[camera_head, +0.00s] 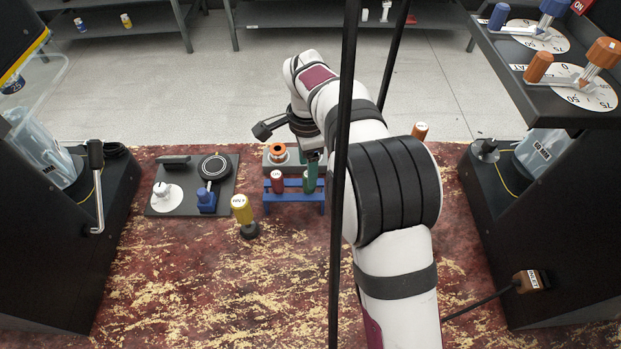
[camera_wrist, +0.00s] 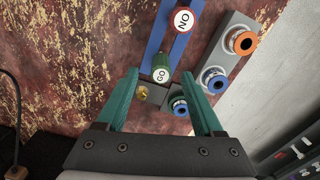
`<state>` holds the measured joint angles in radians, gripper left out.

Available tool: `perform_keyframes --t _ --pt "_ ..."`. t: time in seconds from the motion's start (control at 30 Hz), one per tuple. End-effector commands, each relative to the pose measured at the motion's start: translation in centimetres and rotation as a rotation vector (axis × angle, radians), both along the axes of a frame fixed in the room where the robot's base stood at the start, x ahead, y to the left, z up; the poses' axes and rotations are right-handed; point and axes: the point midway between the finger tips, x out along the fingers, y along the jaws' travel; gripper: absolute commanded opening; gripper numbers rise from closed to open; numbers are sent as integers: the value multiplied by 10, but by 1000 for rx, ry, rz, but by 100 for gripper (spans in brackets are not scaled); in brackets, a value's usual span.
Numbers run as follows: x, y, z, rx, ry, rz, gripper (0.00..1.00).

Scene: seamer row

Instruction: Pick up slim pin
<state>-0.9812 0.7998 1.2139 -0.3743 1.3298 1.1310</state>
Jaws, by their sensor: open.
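No label names the slim pin, and I cannot tell for certain which piece it is. A small brass-coloured piece (camera_wrist: 143,93) shows beside the left finger in the wrist view. A green cylinder marked GO (camera_wrist: 160,75) stands in a blue rack (camera_wrist: 157,42), beside a red cylinder marked NO (camera_wrist: 183,19). In the head view the red cylinder (camera_head: 277,181) and green cylinder (camera_head: 309,182) are in the blue rack (camera_head: 293,207). My gripper (camera_wrist: 160,77) is open, with its teal fingers spread and nothing clearly held. In the head view my arm partly hides it.
A grey block (camera_wrist: 228,58) with an orange-ringed socket and blue-ringed sockets lies beside the rack. A yellow cylinder on a black base (camera_head: 240,210) stands to the rack's left, then a dark board (camera_head: 222,197) with fittings.

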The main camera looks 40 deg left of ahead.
Motion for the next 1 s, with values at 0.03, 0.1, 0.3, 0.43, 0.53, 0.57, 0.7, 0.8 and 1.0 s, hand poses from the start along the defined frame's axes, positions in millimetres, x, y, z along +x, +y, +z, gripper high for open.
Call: perform_keyframes --t 0.03,0.1,0.3,0.43,0.53,0.57,0.7,0.8,1.0 --pt "1 -1 -11 -3 3 -1 69" --pt "2 0 -26 -3 3 -1 69" --pt "2 0 -46 0 1 -1 69" --pt "2 0 -46 1 1 -1 69" --pt "2 0 -46 1 1 -1 56" --pt "2 0 -46 1 1 -1 51" --pt "2 0 -45 0 0 -1 26" --pt "2 0 -45 0 0 -1 8" --pt "2 0 -45 0 0 -1 0"
